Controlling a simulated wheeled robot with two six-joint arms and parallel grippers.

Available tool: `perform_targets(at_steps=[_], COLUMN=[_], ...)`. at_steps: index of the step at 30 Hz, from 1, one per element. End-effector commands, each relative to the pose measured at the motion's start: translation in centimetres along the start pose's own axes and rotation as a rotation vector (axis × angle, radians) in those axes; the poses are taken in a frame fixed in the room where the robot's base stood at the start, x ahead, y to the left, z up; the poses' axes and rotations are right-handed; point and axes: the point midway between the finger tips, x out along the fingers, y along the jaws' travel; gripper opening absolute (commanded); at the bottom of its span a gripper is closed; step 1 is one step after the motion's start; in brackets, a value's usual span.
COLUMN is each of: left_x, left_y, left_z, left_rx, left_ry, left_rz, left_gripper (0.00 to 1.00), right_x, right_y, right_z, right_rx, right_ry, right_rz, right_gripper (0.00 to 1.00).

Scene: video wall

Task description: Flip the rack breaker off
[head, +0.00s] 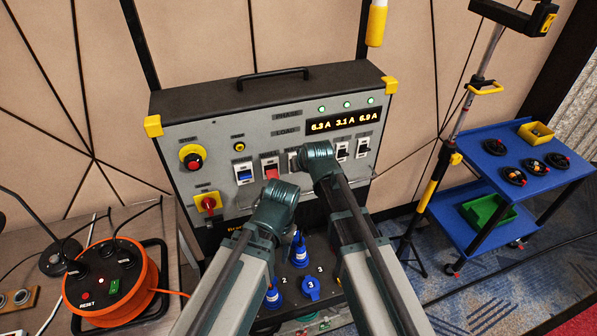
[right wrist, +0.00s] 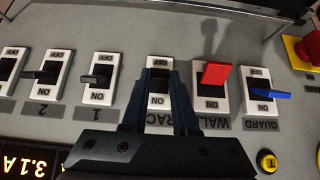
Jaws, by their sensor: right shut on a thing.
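The rack breaker (right wrist: 159,62) is a white switch plate with ON and OFF marks, third from the right in the right wrist view. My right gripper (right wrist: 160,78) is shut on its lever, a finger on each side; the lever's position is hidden. In the head view the breaker (head: 293,160) shows in part beside my right gripper (head: 318,158), whose fingers are hidden by its wrist. My left gripper (head: 280,195) is low in front of the panel, below the red switch; its fingers are hidden.
The red switch (right wrist: 214,74) and blue switch (right wrist: 270,94) stand on one side of the rack breaker, black-levered breakers (right wrist: 97,77) on the other. A red knob (head: 209,203) is lower left. Blue plugs (head: 310,287) stand below. An orange reel (head: 110,280) and blue cart (head: 520,165) flank the panel.

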Motion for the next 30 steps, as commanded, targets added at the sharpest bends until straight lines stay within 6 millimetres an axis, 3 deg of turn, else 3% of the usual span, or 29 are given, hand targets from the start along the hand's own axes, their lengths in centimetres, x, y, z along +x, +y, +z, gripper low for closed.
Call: perform_targets(at_steps=[1,15,21,30], left_x=[2.0,11.3,14.0,16.1], left_y=[0.2,1.1,1.3,1.5], left_z=[-0.1,-0.7,-0.8,-0.9], left_rx=[0.002,-0.001,-0.001,-0.001], left_ry=[0.000,0.000,0.000,0.000], left_rz=[-0.001,0.000,0.000,0.000], left_gripper=[0.50,0.50,0.50,0.50], right_x=[0.6,2.2,2.5,2.6], right_y=[0.0,0.0,0.0,0.0], right_z=[1.5,2.9,3.0,2.8], right_rx=[0.000,0.000,-0.001,-0.001], right_ry=[0.042,0.455,0.574,0.671], right_rz=[0.000,-0.001,-0.001,-0.001], right_gripper=[0.00,0.00,0.00,0.00])
